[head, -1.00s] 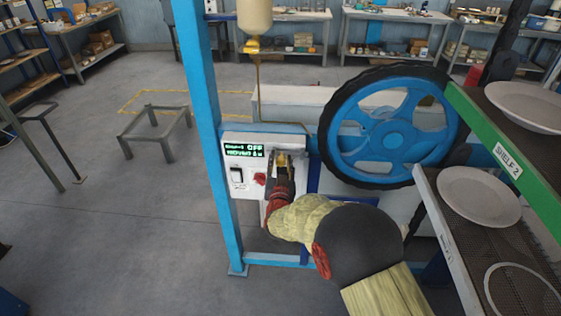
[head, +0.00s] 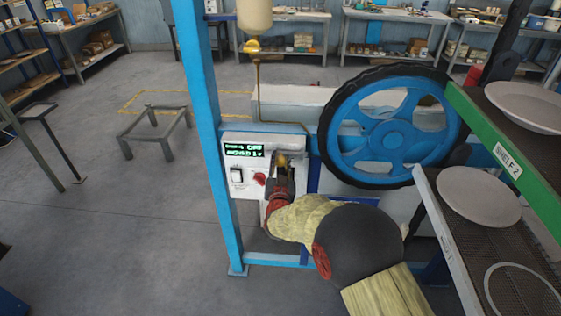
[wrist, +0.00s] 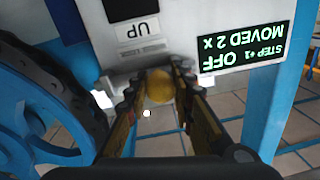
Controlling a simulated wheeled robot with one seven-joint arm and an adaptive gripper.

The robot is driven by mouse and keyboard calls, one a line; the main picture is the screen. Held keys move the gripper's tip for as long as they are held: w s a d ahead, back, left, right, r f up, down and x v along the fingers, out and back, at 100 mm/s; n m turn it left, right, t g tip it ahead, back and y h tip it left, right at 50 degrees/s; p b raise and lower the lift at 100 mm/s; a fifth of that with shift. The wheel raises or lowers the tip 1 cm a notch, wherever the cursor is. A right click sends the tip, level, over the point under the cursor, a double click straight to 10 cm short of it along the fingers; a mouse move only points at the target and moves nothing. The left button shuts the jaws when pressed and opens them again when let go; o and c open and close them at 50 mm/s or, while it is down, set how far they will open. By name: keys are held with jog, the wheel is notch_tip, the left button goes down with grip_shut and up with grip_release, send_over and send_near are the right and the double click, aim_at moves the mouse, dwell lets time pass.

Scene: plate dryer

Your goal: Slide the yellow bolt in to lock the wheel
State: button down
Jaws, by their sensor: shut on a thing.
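The blue wheel (head: 388,128) with a black tyre stands upright to the right of the white control panel (head: 240,184). A yellow round knob (wrist: 159,86), which looks like the bolt's end, sits between the fingers of my gripper (wrist: 157,82) in the wrist view. My gripper (head: 284,164) is shut on it at the panel's right side in the head view. The rest of the bolt is hidden by the fingers. The wheel also shows at the left of the wrist view (wrist: 35,110). I cannot tell whether the bolt reaches into the wheel.
The panel carries a green-lettered display reading OFF (head: 244,150), a switch (head: 237,175) and a red knob (head: 259,179). A blue post (head: 208,130) stands left of it. Shelves with plates (head: 479,196) stand close on the right.

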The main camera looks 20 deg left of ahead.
jog(key=d, duration=0.2)
jog(key=w+d+b, duration=0.1)
jog(key=d, duration=0.1)
jog(key=shift+d, duration=0.1)
jog(key=c, duration=1.6)
grip_release()
jog(key=shift+d, duration=0.1)
jog(key=shift+o, duration=0.5)
jog(key=v, duration=1.2)
